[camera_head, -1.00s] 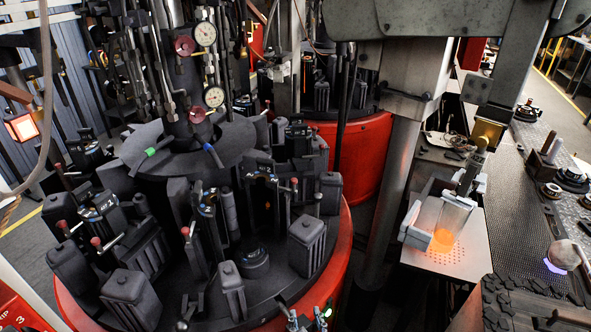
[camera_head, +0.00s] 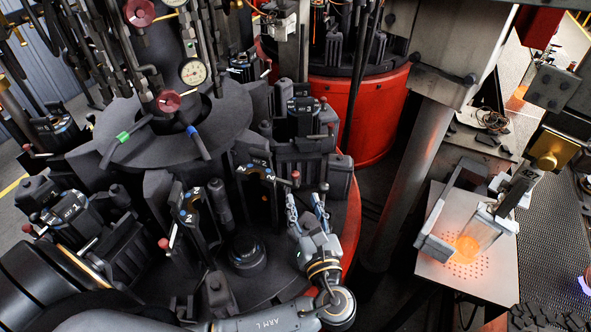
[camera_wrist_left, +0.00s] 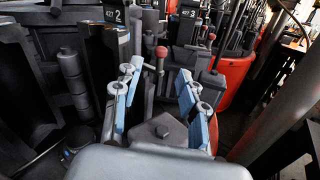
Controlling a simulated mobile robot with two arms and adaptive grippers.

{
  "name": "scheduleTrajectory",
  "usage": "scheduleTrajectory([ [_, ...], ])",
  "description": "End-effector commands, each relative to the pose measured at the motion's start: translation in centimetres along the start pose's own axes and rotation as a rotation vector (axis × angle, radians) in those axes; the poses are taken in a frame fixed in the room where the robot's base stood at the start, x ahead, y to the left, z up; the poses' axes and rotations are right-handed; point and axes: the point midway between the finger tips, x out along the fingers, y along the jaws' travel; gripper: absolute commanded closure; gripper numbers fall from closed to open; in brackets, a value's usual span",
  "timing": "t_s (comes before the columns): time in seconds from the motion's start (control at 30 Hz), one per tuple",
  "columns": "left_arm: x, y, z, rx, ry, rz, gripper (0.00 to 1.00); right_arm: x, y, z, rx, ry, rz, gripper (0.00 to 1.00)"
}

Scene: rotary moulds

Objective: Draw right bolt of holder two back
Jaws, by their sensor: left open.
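Holder two (camera_head: 257,172), a dark upright holder marked 2, stands on the round dark table; its label (camera_wrist_left: 115,14) shows in the left wrist view. Its right bolt (camera_head: 295,177) is a thin upright pin with a red knob; the knob (camera_wrist_left: 162,52) also shows in the left wrist view. My left gripper (camera_head: 305,200) is open, fingers pointing up and away, just in front of the bolt. In the left wrist view the bolt stands beyond and between the blue-padded fingers (camera_wrist_left: 154,75), apparently untouched. My right gripper is not in view.
Holder three (camera_head: 303,107) stands close behind, with its own red knob. Another holder part marked 2 (camera_head: 190,205) stands left, with a red knob. A dark block (camera_wrist_left: 160,130) lies below the fingers.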

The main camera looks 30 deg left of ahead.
Motion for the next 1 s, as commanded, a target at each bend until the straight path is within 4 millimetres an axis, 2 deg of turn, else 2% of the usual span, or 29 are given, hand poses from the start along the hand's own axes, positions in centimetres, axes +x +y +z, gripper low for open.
scheduleTrajectory([
  [0.03,1.3,0.1,0.5,0.001,-0.006,0.002,0.58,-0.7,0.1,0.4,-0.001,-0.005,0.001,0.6],
  [0.17,4.1,0.1,0.4,0.001,-0.004,0.002,0.58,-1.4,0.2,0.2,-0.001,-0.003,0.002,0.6],
  [0.4,7.8,0.0,0.2,0.0,-0.001,0.0,0.58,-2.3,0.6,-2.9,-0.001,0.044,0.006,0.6],
  [0.57,8.8,0.0,0.1,0.0,0.0,-0.001,0.58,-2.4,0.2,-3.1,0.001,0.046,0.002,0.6],
  [0.87,9.0,0.0,0.0,-0.001,0.001,-0.001,0.58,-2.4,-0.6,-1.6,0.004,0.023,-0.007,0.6],
  [1.0,9.0,0.0,0.0,-0.001,0.001,-0.001,0.87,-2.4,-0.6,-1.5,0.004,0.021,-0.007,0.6],
])
